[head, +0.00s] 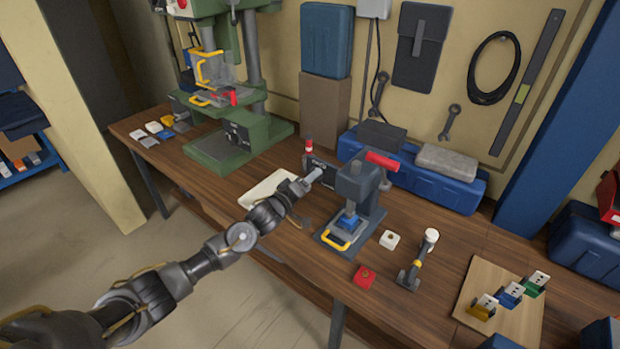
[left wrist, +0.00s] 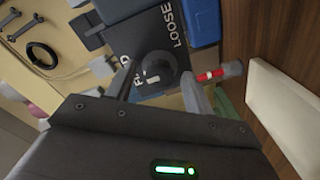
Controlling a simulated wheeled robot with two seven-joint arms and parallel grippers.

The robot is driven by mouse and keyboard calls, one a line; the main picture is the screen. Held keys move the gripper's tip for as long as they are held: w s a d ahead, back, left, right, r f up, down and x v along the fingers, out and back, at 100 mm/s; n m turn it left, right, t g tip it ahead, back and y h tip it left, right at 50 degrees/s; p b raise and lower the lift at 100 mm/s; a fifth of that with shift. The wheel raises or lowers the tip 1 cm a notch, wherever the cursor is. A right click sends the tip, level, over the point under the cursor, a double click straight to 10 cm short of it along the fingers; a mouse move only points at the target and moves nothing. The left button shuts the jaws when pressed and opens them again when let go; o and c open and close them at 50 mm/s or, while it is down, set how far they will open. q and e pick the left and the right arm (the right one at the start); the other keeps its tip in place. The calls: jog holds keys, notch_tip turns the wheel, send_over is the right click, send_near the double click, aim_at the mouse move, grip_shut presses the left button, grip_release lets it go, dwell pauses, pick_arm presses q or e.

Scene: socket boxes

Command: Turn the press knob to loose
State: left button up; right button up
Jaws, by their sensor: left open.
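The small grey press (head: 352,192) with a red handle (head: 382,160) stands on the wooden bench. A dark panel (left wrist: 165,30) lettered LOOSE, with a second, partly hidden label, carries the round black press knob (left wrist: 157,68) in the left wrist view. The knob's white mark lies on the side toward the partly hidden label. My left gripper (head: 313,176) is open at the panel, its fingers close to the knob; I cannot tell whether they touch it. In the head view the gripper and arm hide the knob. My right gripper is not in view.
A green drill press (head: 235,130) stands at the back left. A white tray (head: 262,189) lies behind my left forearm. A blue toolbox (head: 440,185) is behind.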

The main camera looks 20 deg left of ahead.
pick_arm(q)
jog(key=shift+w+d, duration=0.1)
jog(key=shift+c, duration=0.4)
jog(key=c, duration=0.9)
jog(key=shift+m, duration=0.4)
jog(key=shift+m+b, duration=3.5)
jog(key=shift+m, duration=8)
